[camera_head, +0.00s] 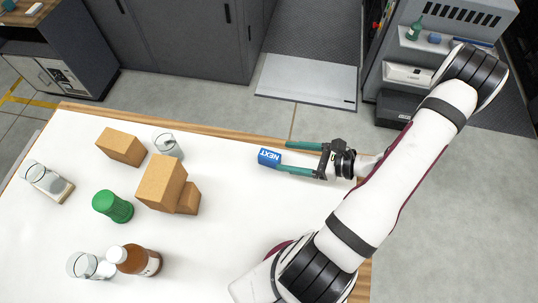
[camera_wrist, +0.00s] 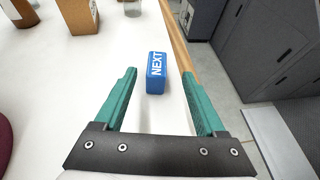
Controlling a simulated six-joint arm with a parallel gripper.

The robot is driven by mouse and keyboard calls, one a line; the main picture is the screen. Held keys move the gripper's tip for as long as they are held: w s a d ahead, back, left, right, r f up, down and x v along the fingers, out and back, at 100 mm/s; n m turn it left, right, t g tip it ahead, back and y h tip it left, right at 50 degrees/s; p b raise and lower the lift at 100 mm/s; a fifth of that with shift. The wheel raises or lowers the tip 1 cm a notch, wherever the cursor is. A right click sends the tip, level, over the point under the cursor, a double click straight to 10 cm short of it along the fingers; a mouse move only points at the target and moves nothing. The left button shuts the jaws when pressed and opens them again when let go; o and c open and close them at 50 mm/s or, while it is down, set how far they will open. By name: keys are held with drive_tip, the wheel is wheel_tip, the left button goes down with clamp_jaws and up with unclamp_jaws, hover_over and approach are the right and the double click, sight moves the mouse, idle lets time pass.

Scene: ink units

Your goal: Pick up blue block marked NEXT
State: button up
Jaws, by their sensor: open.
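The blue block (camera_head: 269,158) marked NEXT lies on the white table near its far edge in the head view. In the wrist view the blue block (camera_wrist: 156,73) shows ahead, just beyond the fingertips and between their lines. My gripper (camera_head: 299,158) is open, with its two green fingers pointing left toward the block. In the wrist view my gripper (camera_wrist: 163,73) has empty space between its fingers. Whether a fingertip touches the block is hard to tell.
Left of the block stand brown cardboard boxes (camera_head: 161,183), a glass beaker (camera_head: 168,146), a green ribbed cap (camera_head: 113,206) and a brown bottle (camera_head: 135,260). The table's wooden edge (camera_head: 225,130) runs close behind the block. The white table surface (camera_head: 235,215) is bare in front of it.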

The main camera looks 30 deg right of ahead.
sight(275, 156)
drive_tip(key=x, duration=0.5)
drive_tip(key=shift+w+a+f, duration=0.15)
drive_tip(key=shift+a+f, duration=0.2)
clamp_jaws()
